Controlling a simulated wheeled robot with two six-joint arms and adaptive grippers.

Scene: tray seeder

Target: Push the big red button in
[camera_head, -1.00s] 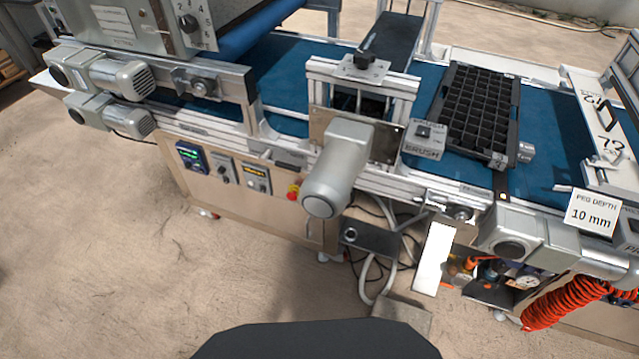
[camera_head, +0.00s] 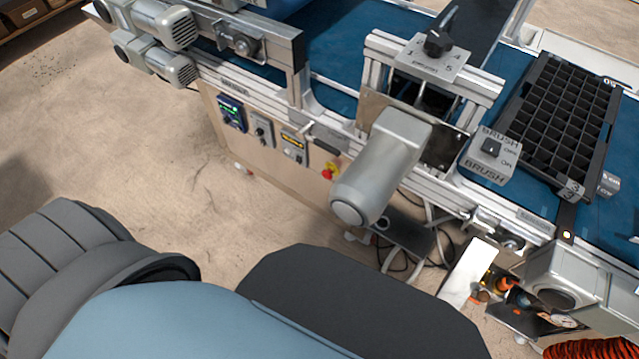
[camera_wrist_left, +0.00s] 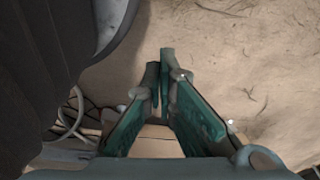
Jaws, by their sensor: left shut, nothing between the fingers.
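The red button (camera_head: 330,169) is a small red knob with yellow on it. It sits on the front panel of the machine's beige cabinet, left of the big grey motor, in the head view. I do not make it out in the left wrist view. My left gripper (camera_wrist_left: 163,70) shows in the left wrist view with its two green-grey fingers shut and nothing between them, over pale floor. The head view does not show this gripper, so its distance from the button cannot be told. My right gripper is in neither current view.
The grey motor (camera_head: 382,168) juts out just right of the button. Control boxes (camera_head: 262,130) sit left of it. A black cell tray (camera_head: 562,125) lies on the blue belt (camera_head: 345,50). Cables hang below the motor. Bare floor (camera_head: 150,150) lies before the cabinet.

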